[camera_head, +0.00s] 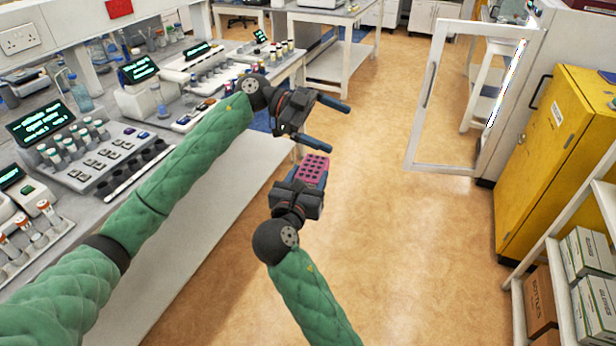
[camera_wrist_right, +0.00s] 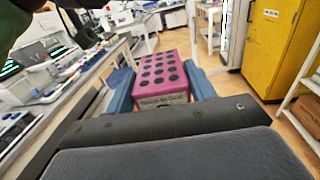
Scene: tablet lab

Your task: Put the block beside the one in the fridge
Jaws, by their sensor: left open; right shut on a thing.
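A magenta block (camera_head: 314,170) with rows of dark round holes is held in my right gripper (camera_head: 312,172), above the floor beside the bench. In the right wrist view the block (camera_wrist_right: 162,80) sits between the two blue fingers, with a pale label on its near face. My left gripper (camera_head: 325,124) is open and empty, just above and beyond the block. The fridge's glass door (camera_head: 446,135) stands swung open at the upper right. The fridge body (camera_head: 522,95) is partly in view behind it. Its inside and the other block are hidden.
A lab bench (camera_head: 205,225) with racks, vials and lit displays runs along the left. A yellow cabinet (camera_head: 560,135) stands right of the fridge. A white shelf (camera_head: 517,300) with boxes is at the lower right. The floor (camera_head: 400,240) between is clear.

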